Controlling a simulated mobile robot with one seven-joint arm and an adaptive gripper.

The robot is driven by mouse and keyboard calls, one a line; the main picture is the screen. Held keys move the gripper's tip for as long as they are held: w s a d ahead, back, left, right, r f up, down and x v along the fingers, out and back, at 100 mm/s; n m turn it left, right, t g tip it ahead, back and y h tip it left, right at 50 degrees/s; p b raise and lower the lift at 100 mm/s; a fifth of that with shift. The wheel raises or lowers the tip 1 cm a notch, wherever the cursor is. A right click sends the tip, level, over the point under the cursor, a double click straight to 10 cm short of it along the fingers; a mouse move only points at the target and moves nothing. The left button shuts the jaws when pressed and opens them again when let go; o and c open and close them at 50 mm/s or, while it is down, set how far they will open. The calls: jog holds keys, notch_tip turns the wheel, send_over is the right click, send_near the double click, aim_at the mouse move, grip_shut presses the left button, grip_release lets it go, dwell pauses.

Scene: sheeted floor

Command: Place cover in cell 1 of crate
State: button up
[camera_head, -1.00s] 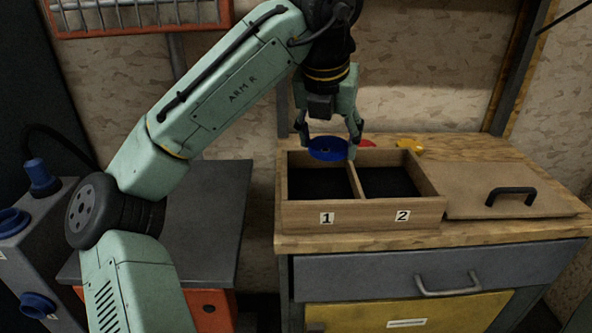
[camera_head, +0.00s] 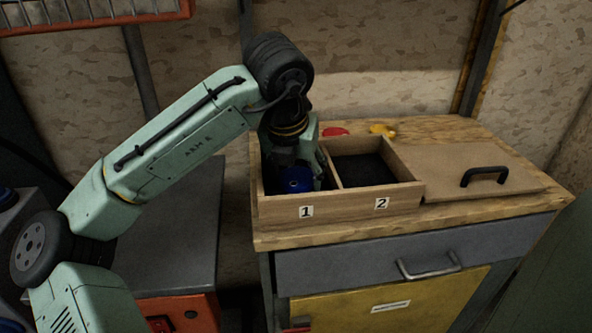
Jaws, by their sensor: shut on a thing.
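The wooden crate (camera_head: 350,200) stands on the workbench with two dark-floored cells, labelled 1 at left and 2 at right. My gripper (camera_head: 297,182) reaches down into cell 1 and is shut on the blue round cover (camera_head: 297,178). The cover is tilted, with its face turned towards the camera. The crate's front wall and my gripper hide its lower part, so I cannot tell whether it touches the cell floor. Cell 2 is empty.
A red piece (camera_head: 335,132) and a yellow piece (camera_head: 382,130) lie on the bench behind the crate. A flat wooden lid (camera_head: 440,168) with a black handle (camera_head: 485,176) lies right of the crate. The bench's far right is clear.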

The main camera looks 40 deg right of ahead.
jog(key=o, duration=1)
jog(key=shift+o, duration=0.2)
jog(key=v, duration=1.2)
jog(key=shift+w+r, duration=0.1)
jog(key=shift+r, duration=0.05)
